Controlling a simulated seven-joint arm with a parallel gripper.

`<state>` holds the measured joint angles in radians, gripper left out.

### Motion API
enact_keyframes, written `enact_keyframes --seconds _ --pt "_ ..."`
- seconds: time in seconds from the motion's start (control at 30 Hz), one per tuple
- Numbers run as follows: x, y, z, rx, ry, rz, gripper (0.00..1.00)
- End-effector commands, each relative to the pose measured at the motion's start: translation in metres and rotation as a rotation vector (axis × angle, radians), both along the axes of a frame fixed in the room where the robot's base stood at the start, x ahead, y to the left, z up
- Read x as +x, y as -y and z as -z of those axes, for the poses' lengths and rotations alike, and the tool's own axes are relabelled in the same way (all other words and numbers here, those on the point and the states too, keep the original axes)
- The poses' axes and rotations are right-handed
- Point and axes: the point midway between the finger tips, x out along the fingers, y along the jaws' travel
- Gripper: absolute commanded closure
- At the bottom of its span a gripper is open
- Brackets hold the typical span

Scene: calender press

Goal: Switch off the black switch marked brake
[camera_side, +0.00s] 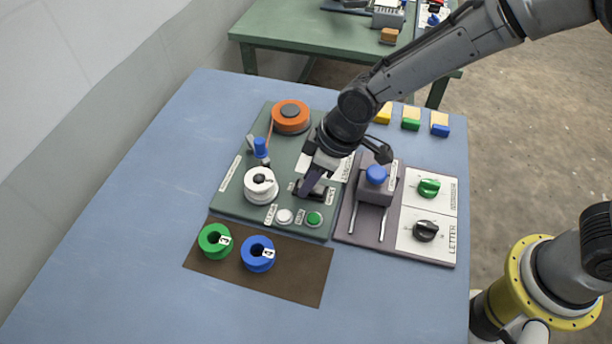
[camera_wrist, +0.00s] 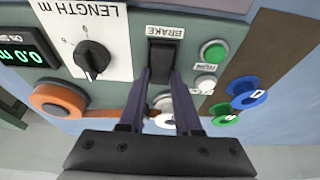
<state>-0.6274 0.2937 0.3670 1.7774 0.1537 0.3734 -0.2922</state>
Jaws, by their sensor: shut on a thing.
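The black brake switch (camera_wrist: 162,56) sits on the green panel (camera_wrist: 215,18), under a white label reading BRAKE (camera_wrist: 165,32) in the wrist view. My gripper (camera_wrist: 162,73) is at the switch, with one finger on each side of its near end, and is shut on it. In the side view my gripper (camera_side: 311,186) reaches down onto the panel from above and partly covers the switch. Which way the rocker is tipped cannot be made out.
Next to the switch are a green button (camera_wrist: 213,52) and a white button (camera_wrist: 206,83). A black LENGTH knob (camera_wrist: 92,58) and an orange spool (camera_wrist: 58,100) are also near. A blue-topped sliding block (camera_side: 376,178) stands close on the right in the side view.

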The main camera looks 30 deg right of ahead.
Motion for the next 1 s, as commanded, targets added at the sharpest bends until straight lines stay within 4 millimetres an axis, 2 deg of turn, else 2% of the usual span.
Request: enact_keyframes --seconds 0.2,0.57,0.6,0.73,1.0 --pt "-0.0029 0.0009 -0.0011 0.061 0.063 0.0 1.0" --pt "-0.0022 0.001 -0.0015 0.068 0.072 -0.001 1.0" --pt "-0.0022 0.001 -0.0015 0.068 0.072 -0.001 0.62" --pt "-0.0022 0.0013 -0.0013 0.067 0.072 -0.001 0.39" --pt "-0.0022 0.002 -0.0009 0.066 0.071 0.0 0.38"
